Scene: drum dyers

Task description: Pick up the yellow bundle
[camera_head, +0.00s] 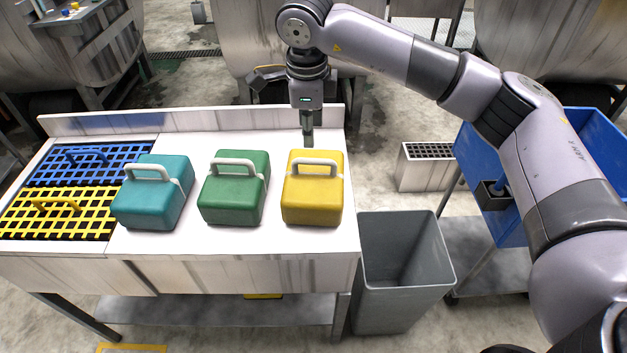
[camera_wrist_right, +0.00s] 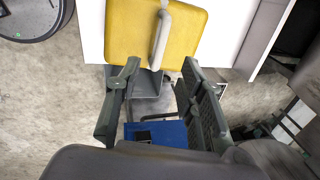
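The yellow bundle (camera_head: 312,205) is a block with a white handle (camera_head: 314,163) on top. It stands upright at the right end of the white table (camera_head: 150,245). My right gripper (camera_head: 307,143) points down just behind the handle. In the right wrist view the yellow bundle (camera_wrist_right: 130,30) fills the top, with its white handle ahead of the gap between my fingers. My right gripper (camera_wrist_right: 159,66) is open there, with nothing between its fingers. Whether a finger touches the bundle is unclear. My left gripper is in neither view.
A green bundle (camera_head: 233,198) and a teal bundle (camera_head: 150,205) stand to the left. Blue (camera_head: 120,155) and yellow (camera_head: 90,220) grids lie at the table's left end. A grey bin (camera_head: 400,310) stands right of the table, a blue container (camera_head: 590,140) farther right.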

